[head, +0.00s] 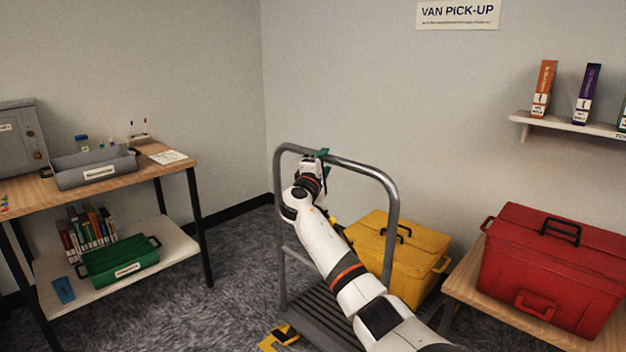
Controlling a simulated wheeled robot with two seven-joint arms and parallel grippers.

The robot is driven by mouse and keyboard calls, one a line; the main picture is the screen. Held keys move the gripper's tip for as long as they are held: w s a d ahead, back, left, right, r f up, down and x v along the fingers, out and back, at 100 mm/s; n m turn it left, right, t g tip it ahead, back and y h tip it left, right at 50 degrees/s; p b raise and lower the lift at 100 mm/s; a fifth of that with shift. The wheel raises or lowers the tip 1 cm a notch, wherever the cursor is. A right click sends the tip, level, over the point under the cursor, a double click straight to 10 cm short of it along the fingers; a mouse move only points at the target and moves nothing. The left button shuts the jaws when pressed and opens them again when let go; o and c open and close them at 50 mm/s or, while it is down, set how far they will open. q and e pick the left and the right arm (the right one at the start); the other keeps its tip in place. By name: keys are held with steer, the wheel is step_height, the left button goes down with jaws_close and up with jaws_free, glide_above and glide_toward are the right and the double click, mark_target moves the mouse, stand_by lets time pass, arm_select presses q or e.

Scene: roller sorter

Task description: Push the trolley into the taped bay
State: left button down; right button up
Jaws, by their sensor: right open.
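The trolley (393,214) has a tall grey tube handle and a dark ribbed deck. It stands on the carpet in the middle of the view. My right gripper (322,156) is at the handle's top bar, near its left part. Its jaws are open at the bar, and I cannot tell whether they touch it. My right arm hides part of the deck. Yellow and black floor tape (270,342) shows at the deck's near left corner. The rest of the bay is out of view or hidden. My left gripper is not in view.
A yellow toolbox (378,262) is behind my arm, apparently on or beside the deck. A red toolbox (545,270) sits on a wooden table at right. A wooden workbench (130,180) with trays stands at left. Carpet (235,265) is clear between workbench and trolley.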

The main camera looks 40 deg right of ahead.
steer(key=v, duration=0.8)
steer(key=shift+s+a+p, duration=0.2)
steer(key=shift+a+p, duration=0.1)
steer(key=shift+p, duration=0.15)
steer(key=shift+f, duration=0.15)
stand_by(0.4)
